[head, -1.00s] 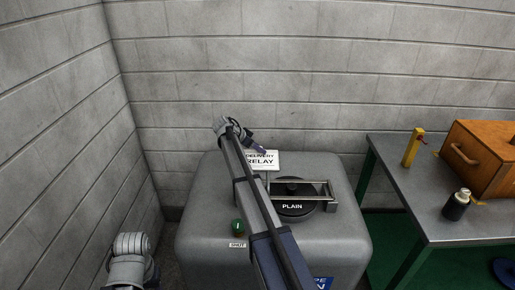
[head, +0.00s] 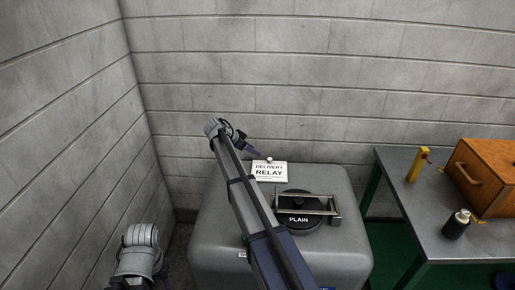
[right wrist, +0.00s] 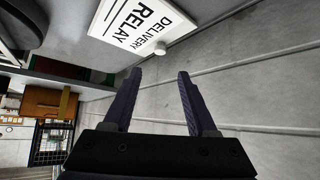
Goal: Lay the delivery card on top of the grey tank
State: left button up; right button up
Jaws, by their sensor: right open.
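The white delivery card (head: 269,176), lettered "DELIVERY RELAY", appears to lie flat on top of the grey tank (head: 335,190), behind and left of its round black lid (head: 290,205). A small pale knob stands at the card's back edge. My right gripper (head: 260,153) is just behind the card. In the right wrist view the right gripper (right wrist: 159,74) is open and empty, and the card (right wrist: 135,22) with its knob is beyond the fingertips, apart from them. My left arm shows at lower left, but its gripper is not visible.
A metal handle frame and a "PLAIN" label (head: 299,220) are at the lid. A grey table (head: 430,215) on the right holds a wooden box (head: 490,175), a yellow upright piece (head: 418,164) and a dark bottle (head: 456,224). Block walls stand behind and left.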

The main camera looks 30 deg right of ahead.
jog(key=shift+a+r, duration=0.25)
jog(key=shift+a, duration=0.05)
jog(key=shift+a, duration=0.1)
jog(key=s+a+f+n+y, duration=0.1)
jog(key=s+a+n, duration=0.2)
jog(key=s+a, duration=0.3)
jog(key=s+a+f+n+y, duration=0.2)
jog(key=s+a+n, duration=0.2)
jog(key=s+a, duration=0.3)
jog(key=s+a+f+n+y, duration=0.1)
jog(key=s+a+n, duration=0.2)
jog(key=s+a, duration=0.3)
jog(key=shift+s+a+f+n, duration=0.1)
jog(key=shift+a+f+n, duration=0.1)
jog(key=shift+a, duration=0.7)
jog(key=shift+s+a+f+n, duration=0.1)
jog(key=shift+a+n, duration=0.1)
jog(key=shift+a, duration=0.7)
jog(key=s+a+f+n+y, duration=0.1)
jog(key=s+a+n+y, duration=0.1)
jog(key=s+a+n, duration=0.3)
jog(key=s+a+n+y, duration=0.1)
jog(key=s+a+n, duration=0.4)
jog(key=s, duration=0.8)
jog(key=shift+s+a+f+g+y, duration=0.15)
jog(key=shift+a+f+g+y, duration=0.25)
jog(key=shift+a, duration=0.85)
jog(key=shift+r, duration=0.15)
notch_tip(320, 180, up, 12)
jog(key=p, duration=1.2)
